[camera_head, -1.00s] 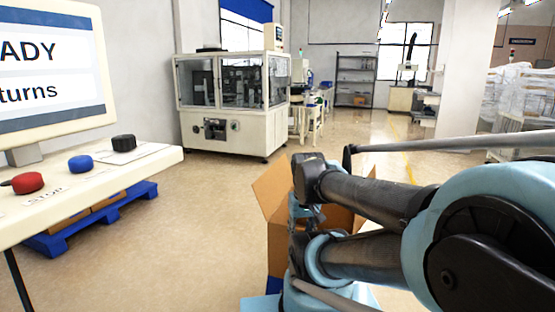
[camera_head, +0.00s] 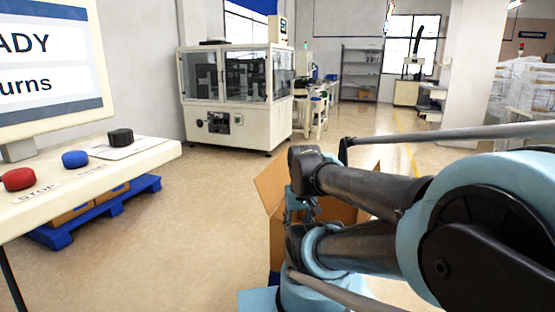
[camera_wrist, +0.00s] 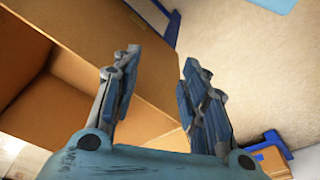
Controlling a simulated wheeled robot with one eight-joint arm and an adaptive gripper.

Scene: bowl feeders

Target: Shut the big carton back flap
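The big carton (camera_head: 268,222) stands open on the floor at the lower middle of the head view, mostly hidden behind my arm. One flap (camera_head: 272,186) sticks up at its left; more cardboard shows behind my arm, and I cannot tell which flap is the back one. In the wrist view, the carton's open inside (camera_wrist: 50,105) is at the left, and a broad cardboard panel (camera_wrist: 95,35) runs from the upper left to behind my fingers. My gripper (camera_wrist: 160,62) is open with nothing held between its fingers; contact with the panel cannot be told.
A console with a black knob (camera_head: 120,137), a blue knob (camera_head: 75,159) and a red knob (camera_head: 18,179) is at the left. A blue pallet (camera_head: 60,233) with cartons lies below it. A glazed machine (camera_head: 240,95) stands behind. Floor between is clear.

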